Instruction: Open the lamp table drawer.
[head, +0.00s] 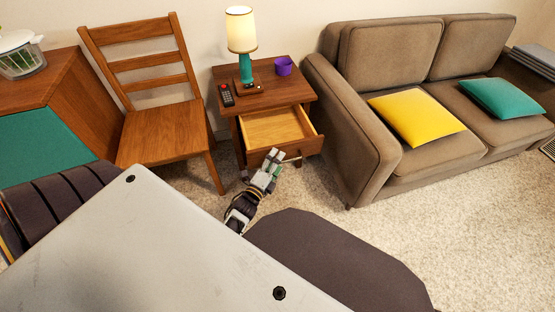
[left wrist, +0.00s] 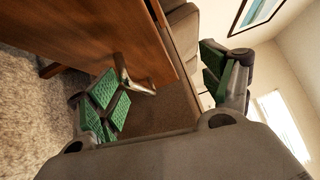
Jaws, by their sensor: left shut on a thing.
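The lamp table (head: 282,80) is brown wood and stands between the chair and the sofa. Its drawer (head: 275,128) is pulled out, and its pale, empty inside shows. The drawer handle (head: 292,159) is a metal bar on the front; it also shows in the left wrist view (left wrist: 127,75), close to the green-padded finger on the left. The fingers partly hide the handle in the head view. My right gripper is in neither view.
A lamp (head: 242,40), a remote (head: 226,94) and a purple cup (head: 284,66) stand on the table top. A wooden chair (head: 160,130) is to the left, and a brown sofa (head: 350,120) is close on the right.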

